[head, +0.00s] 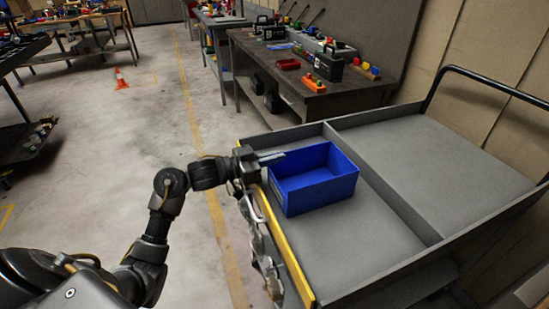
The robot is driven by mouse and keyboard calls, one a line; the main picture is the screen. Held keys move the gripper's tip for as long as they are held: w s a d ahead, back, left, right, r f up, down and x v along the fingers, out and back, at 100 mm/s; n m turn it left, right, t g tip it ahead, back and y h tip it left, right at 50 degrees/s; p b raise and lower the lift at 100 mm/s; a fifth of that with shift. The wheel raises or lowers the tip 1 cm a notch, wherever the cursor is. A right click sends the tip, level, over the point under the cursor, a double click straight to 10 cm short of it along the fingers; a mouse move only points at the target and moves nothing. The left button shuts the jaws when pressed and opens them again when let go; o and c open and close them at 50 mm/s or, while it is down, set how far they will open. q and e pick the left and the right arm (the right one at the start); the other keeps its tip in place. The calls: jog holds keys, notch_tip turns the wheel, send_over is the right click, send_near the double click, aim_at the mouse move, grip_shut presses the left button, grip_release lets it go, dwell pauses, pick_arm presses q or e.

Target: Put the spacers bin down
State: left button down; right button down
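The blue bin (318,190), which looks empty inside, is upright in the left compartment of the grey cart (350,250), close to the yellow-edged side. It appears to rest on the cart floor, but its underside is hidden. My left gripper (271,158) is at the bin's far left corner, with a grey finger reaching over the rim. The view does not show whether the fingers are closed on the rim or just beside it. My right gripper is out of view.
A low divider (385,185) splits the cart. Its right compartment (440,150) is empty, and there is free floor in front of the bin. A workbench (310,105) with boxes and tools stands behind. An orange cone (121,79) stands on the floor at left.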

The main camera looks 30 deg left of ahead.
pick_arm(q)
jog(key=c, duration=1.6)
grip_release()
jog(key=shift+c, duration=0.2)
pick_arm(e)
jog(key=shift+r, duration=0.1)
pick_arm(q)
jog(key=shift+s+a, duration=0.2)
jog(key=v, duration=1.1)
jog(key=shift+s, duration=0.25)
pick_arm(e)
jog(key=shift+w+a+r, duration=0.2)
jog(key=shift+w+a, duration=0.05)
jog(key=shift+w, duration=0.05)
pick_arm(q)
jog(key=shift+a, duration=0.15)
